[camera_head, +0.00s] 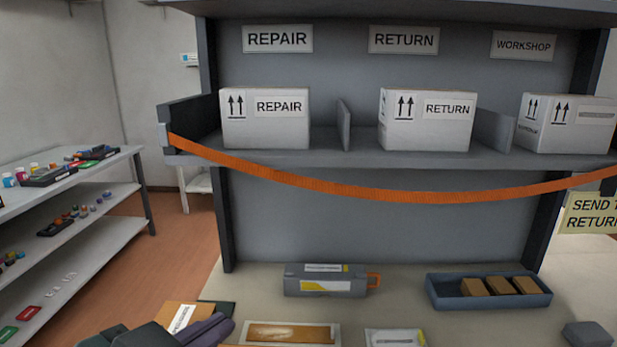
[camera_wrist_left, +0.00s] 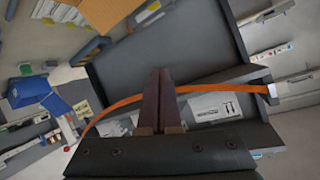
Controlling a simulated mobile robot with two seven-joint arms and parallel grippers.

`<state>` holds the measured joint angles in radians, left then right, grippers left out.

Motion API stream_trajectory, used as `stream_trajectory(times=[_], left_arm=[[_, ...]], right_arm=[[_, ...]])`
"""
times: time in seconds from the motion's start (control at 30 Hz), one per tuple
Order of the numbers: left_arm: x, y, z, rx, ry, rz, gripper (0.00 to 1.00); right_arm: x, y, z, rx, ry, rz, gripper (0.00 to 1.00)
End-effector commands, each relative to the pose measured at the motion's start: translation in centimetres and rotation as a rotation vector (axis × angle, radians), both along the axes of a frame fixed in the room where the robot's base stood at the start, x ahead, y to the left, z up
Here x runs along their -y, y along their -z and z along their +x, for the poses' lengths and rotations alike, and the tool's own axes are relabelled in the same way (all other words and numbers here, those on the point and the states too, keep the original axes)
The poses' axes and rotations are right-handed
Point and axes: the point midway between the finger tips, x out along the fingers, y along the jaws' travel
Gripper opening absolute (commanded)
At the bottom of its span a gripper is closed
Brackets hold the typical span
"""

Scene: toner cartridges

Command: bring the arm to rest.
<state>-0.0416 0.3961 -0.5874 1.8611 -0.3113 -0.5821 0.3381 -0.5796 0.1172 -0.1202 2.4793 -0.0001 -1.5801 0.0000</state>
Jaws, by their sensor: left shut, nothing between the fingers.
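My left gripper (camera_head: 222,322) shows at the bottom left of the head view, low over the near part of the table. In the left wrist view its two dark fingers (camera_wrist_left: 159,75) lie together, shut with nothing between them. A grey toner cartridge (camera_head: 312,284) with an orange handle lies on the table (camera_head: 395,292), beyond the gripper and to its right. My right gripper is out of view.
An orange strap (camera_head: 370,193) sags across the shelf front, below the REPAIR box (camera_head: 265,120) and RETURN box (camera_head: 425,120). A blue tray (camera_head: 437,297) holds brown blocks at right. Flat packets (camera_head: 290,333) lie near my gripper. A side rack (camera_head: 105,215) stands left.

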Motion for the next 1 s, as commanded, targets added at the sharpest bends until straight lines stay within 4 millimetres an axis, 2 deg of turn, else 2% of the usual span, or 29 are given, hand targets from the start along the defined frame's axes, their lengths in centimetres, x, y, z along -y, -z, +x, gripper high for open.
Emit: stream_trajectory(times=[0.1,0.2,0.27,0.43,0.5,0.67,0.77,1.0], left_arm=[[-3.1,1.6,-4.7,-0.237,-0.193,-0.032,0.0],[-5.4,2.7,-9.4,-0.434,-0.296,-0.035,0.0],[-6.4,3.1,-12.3,-0.546,-0.337,-0.035,0.0],[-8.6,3.2,-21.1,-0.844,-0.404,-0.03,0.0],[-8.5,-0.5,-20.7,-0.838,-0.397,-0.023,0.0],[-8.6,-5.5,-20.7,-0.836,-0.398,-0.022,0.0],[-8.6,-9.3,-20.6,-0.835,-0.399,-0.021,0.0],[-8.6,-19.5,-20.6,-0.834,-0.398,-0.022,0.0]], right_arm=[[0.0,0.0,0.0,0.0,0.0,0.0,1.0],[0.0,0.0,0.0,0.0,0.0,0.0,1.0],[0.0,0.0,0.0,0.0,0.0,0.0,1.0],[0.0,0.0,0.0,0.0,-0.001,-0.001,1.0],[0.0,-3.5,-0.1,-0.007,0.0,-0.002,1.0],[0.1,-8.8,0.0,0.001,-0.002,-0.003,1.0],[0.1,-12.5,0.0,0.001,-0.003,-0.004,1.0],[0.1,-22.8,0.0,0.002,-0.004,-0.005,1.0]])
